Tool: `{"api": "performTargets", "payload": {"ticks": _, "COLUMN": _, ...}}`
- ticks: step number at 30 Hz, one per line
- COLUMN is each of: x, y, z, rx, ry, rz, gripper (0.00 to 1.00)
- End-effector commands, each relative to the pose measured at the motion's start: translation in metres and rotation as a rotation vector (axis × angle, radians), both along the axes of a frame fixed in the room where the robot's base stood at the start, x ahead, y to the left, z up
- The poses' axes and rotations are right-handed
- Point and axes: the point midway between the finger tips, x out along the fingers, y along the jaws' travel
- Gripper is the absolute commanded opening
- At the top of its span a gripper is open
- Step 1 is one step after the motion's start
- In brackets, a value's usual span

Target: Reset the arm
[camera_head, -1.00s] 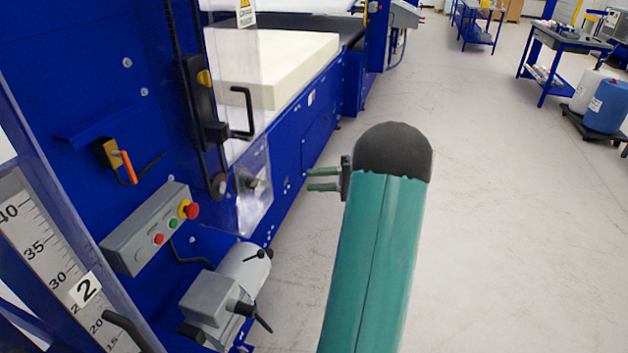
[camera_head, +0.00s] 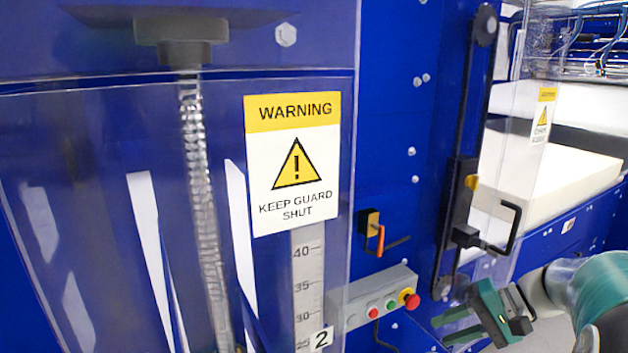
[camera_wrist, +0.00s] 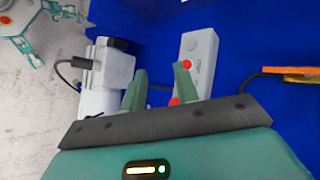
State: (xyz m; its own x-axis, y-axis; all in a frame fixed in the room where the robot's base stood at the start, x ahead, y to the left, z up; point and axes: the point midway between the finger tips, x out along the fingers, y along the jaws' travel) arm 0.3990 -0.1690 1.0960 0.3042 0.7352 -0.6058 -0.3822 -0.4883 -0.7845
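My gripper (camera_head: 441,330) is at the lower right of the head view, with its two green fingers pointing left. In the wrist view my gripper (camera_wrist: 160,70) shows its fingers apart with nothing held between them. Part of my green arm reaches in from the right edge of the head view. The gripper is to the right of and a little below the grey button box (camera_head: 366,306), apart from it in the picture. The box also shows beyond the fingertips in the wrist view (camera_wrist: 199,50).
A clear guard with a warning sign (camera_head: 293,160) fills the left. A black guard handle (camera_head: 512,225) is above my gripper. An orange-handled lever (camera_head: 372,235) juts from the blue panel. A cream foam block (camera_head: 560,165) lies behind. A grey motor (camera_wrist: 108,65) is near the fingers.

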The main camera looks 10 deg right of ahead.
Motion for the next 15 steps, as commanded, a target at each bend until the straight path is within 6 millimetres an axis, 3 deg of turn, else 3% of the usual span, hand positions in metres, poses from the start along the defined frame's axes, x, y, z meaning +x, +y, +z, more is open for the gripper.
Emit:
{"api": "performTargets", "payload": {"ticks": 1, "x": -0.005, "y": 0.024, "z": 0.004, "rx": -0.066, "ry": 0.017, "rz": 0.039, "gripper": 0.31}}
{"api": "performTargets", "payload": {"ticks": 6, "x": -0.03, "y": 0.082, "z": 0.005, "rx": -0.304, "ry": 0.058, "rz": 0.132, "gripper": 0.31}}
{"api": "performTargets", "payload": {"ticks": 15, "x": -0.08, "y": 0.142, "z": 0.006, "rx": -0.719, "ry": -0.052, "rz": 0.241, "gripper": 0.31}}
